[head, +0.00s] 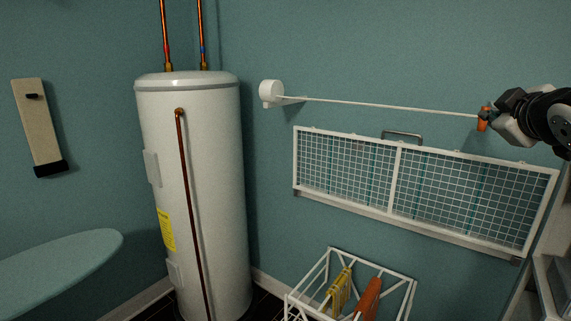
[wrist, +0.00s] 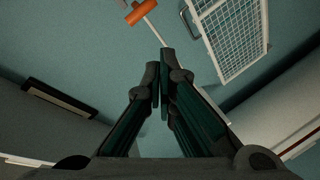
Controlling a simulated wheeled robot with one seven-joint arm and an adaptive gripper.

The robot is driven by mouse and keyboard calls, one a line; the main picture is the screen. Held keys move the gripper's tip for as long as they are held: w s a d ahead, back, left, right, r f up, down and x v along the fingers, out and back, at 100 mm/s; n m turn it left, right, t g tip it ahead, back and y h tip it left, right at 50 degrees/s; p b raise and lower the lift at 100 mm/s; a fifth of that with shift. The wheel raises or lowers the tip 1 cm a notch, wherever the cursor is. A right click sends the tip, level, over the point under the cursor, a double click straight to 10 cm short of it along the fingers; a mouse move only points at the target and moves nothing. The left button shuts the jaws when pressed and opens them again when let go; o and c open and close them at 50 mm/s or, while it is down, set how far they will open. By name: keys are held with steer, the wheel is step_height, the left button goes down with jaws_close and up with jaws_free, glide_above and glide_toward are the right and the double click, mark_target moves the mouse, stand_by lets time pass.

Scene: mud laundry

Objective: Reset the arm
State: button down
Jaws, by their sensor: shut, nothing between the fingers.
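My gripper (wrist: 161,72) is shut and empty, with its two fingertips together in the wrist view. In the head view my gripper (head: 487,109) is at the upper right, close to an orange handle (head: 482,126) at the end of a white line (head: 390,105). The line runs across the wall from a round white reel (head: 270,92). The orange handle also shows in the wrist view (wrist: 142,12), beyond the fingertips and apart from them in the picture. I cannot tell from the head view how big the gap is.
A white wire-mesh rack (head: 397,146) hangs on the wall below the line. A white frame (head: 331,260) with yellow and orange cloths stands below it. A tall water heater (head: 215,180) and an ironing board (head: 60,265) are at left. A pale wall panel (head: 38,120) hangs far left.

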steer(key=s+a+f+m+g+y, duration=0.1)
steer(key=s+a+f+m+g, duration=0.1)
steer(key=s+a+f, duration=0.3)
steer(key=s+a+f+m+g+y, duration=0.2)
steer(key=s+a+f+g, duration=0.2)
steer(key=s, duration=0.8)
steer(key=s+a+f+m+g+y, duration=0.1)
steer(key=s+a+f+m+g, duration=0.2)
steer(key=s+a+f, duration=0.5)
steer(key=a, duration=0.3)
steer(key=shift+s+a+g+y, duration=0.3)
steer(key=shift+s+a, duration=0.05)
steer(key=shift+d, duration=0.15)
